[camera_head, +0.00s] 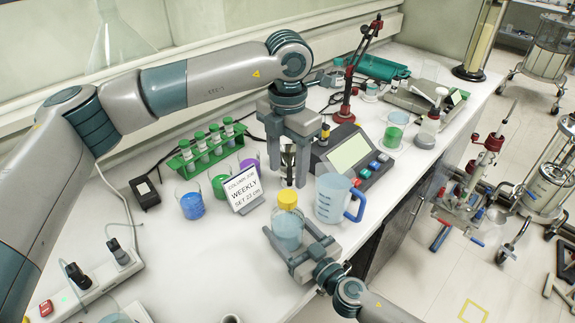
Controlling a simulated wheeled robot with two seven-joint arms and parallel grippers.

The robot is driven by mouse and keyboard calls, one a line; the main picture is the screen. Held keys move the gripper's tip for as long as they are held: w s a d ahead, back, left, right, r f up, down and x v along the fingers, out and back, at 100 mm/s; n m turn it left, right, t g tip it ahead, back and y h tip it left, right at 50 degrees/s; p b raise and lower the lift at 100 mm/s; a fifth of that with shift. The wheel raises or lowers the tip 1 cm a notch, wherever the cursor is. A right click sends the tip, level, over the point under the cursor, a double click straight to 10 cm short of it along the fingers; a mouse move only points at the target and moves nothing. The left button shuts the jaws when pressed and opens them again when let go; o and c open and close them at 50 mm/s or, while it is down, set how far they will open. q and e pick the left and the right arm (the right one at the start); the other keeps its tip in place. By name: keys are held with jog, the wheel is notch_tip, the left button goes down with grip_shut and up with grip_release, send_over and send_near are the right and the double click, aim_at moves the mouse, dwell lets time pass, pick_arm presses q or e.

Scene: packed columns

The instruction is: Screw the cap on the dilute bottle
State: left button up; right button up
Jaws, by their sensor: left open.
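The dilute bottle (287,232) is clear with pale bluish liquid and stands upright on the white bench. The yellow cap (288,199) sits on its mouth; how tightly it is seated I cannot tell. My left gripper (289,180) points down just above the cap, open, with its fingertips apart from the cap. My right gripper (291,238) comes in low from the front right, with its fingers on either side of the bottle's body, seemingly shut on it. The bottle's lower part is partly hidden by the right fingers.
A measuring jug (331,197) with a blue handle stands close right of the bottle. A sign (243,190) and beakers, including a blue one (191,205), stand to the left. A green tube rack (207,153) and a device with a screen (349,153) are behind.

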aim_at(287, 196)
pick_arm(q)
jog(key=shift+f, duration=4)
jog(key=shift+c, duration=0.7)
jog(key=c, duration=0.9)
jog(key=shift+c, duration=0.3)
jog(key=o, duration=1.2)
jog(key=shift+o, duration=0.2)
